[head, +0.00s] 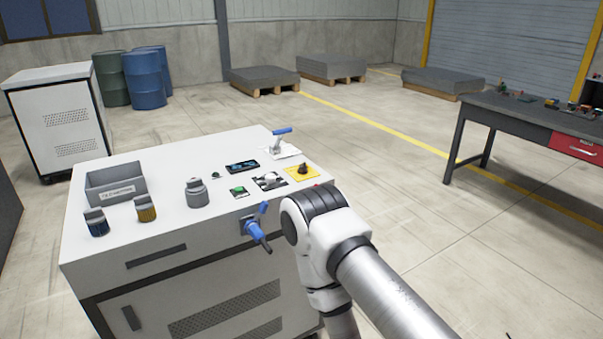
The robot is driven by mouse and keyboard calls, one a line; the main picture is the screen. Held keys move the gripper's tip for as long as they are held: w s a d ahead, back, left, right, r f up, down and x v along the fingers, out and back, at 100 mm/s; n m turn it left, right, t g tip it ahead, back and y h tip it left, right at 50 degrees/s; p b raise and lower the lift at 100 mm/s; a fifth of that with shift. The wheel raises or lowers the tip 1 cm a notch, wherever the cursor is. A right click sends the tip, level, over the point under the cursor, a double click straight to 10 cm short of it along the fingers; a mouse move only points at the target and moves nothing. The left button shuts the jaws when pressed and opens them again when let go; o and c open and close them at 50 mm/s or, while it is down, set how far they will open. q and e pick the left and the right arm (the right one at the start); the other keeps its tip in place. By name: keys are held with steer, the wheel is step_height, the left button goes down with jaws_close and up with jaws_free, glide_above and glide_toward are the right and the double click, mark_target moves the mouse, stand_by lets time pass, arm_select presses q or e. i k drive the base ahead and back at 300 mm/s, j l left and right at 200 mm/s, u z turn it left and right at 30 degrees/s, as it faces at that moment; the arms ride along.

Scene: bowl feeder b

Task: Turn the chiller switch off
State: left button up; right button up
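A white machine cabinet (150,225) stands in front of me with controls on the right part of its top. A black knob on a yellow plate (302,171) sits near the right edge. Left of it are a black-and-white switch plate (270,182), a green control (238,191) and a dark display (242,166). Labels are too small to read, so I cannot tell which control is the chiller switch, or its position. My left gripper is not in view either.
A blue-handled lever (282,131) rises at the top's back right. A grey bin (115,187), a grey canister (196,193) and two small jars (146,209) stand on top. A workbench (520,115) stands far right.

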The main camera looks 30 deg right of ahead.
mark_target(303, 170)
steer(key=i, duration=0.15)
steer(key=i+z, duration=0.25)
steer(key=z, duration=0.2)
steer(key=i+z, duration=0.3)
steer(key=z, duration=0.15)
steer(key=i+j+z, duration=0.15)
steer(key=z, duration=0.3)
steer(key=i+j, duration=0.05)
steer(key=i, duration=0.05)
